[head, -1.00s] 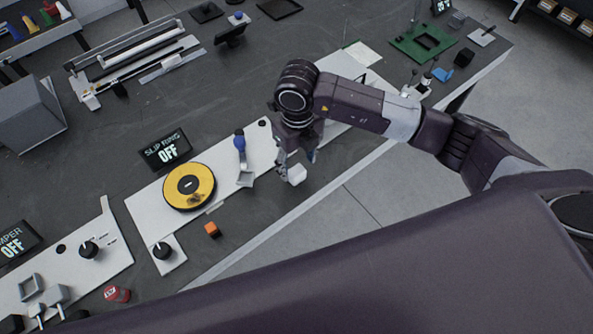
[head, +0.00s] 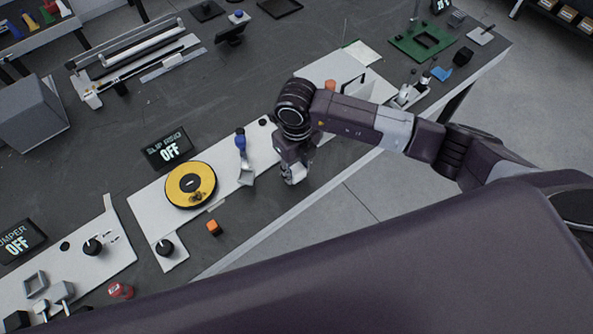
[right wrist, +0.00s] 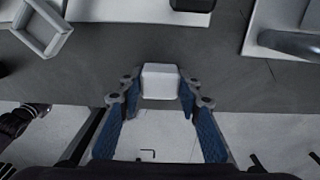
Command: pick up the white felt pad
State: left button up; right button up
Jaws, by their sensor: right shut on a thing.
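The white felt pad (right wrist: 160,80) is a small pale block between the blue-lined fingers of my right gripper (right wrist: 160,92) in the right wrist view. The fingers press on its two sides. In the head view my right gripper (head: 293,176) points down near the bench's front edge, and the pad is mostly hidden by its fingers. I cannot tell whether the pad still touches the bench top. My left gripper is out of view.
Left of the gripper is a white plate with a yellow disc (head: 190,186) and a blue-topped lever (head: 241,143). An orange cube (head: 213,227) lies on the dark bench (head: 240,80). A "SLIP RING OFF" display (head: 167,149) stands behind the disc.

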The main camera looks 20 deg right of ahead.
aim_at(296, 168)
notch_tip(296, 168, up, 20)
jog(key=b, duration=0.3)
dwell(0.3)
